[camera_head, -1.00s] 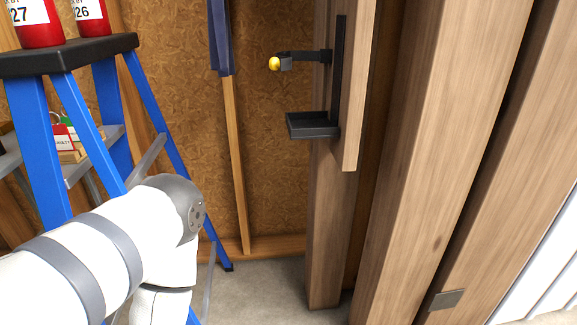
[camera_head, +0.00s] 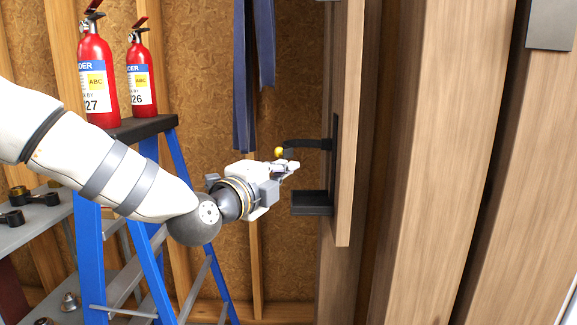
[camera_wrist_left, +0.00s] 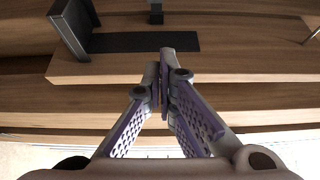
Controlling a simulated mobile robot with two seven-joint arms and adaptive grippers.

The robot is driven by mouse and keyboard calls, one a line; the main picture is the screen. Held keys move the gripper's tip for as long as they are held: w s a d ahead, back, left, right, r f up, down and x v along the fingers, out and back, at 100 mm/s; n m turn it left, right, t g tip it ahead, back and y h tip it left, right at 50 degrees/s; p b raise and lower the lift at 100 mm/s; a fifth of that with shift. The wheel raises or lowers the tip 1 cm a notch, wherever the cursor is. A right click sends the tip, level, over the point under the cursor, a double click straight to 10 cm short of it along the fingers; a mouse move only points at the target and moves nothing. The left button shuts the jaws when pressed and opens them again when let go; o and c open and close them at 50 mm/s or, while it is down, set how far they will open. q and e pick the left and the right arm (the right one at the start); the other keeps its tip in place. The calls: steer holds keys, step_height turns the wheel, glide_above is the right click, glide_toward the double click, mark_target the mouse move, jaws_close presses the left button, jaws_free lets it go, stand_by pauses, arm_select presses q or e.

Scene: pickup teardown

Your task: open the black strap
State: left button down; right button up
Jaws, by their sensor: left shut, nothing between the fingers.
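The black strap (camera_head: 310,144) is a thin dark bar reaching left from a black backplate (camera_head: 336,160) on the wooden post, with a yellow knob (camera_head: 279,151) at its free end. A black tray-like ledge (camera_head: 311,203) juts out below it. In the left wrist view, the backplate (camera_wrist_left: 145,42), the ledge (camera_wrist_left: 75,28) and part of the strap (camera_wrist_left: 155,14) show beyond the fingers. My left gripper (camera_head: 292,166) is shut and empty, just below the knob and strap, above the ledge. Whether it touches the strap is unclear. My right gripper is not in view.
A blue stepladder (camera_head: 165,190) stands at left below my arm, with red fire extinguishers (camera_head: 97,75) on top. Blue cloth (camera_head: 243,80) hangs at the back. Wooden posts (camera_head: 430,160) fill the right.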

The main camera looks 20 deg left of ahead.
arm_select(q)
steer(key=w+a+b, duration=0.1)
steer(key=w+b, duration=0.1)
steer(key=w, duration=0.8)
steer(key=shift+a+f, duration=0.25)
steer(key=shift+a, duration=0.1)
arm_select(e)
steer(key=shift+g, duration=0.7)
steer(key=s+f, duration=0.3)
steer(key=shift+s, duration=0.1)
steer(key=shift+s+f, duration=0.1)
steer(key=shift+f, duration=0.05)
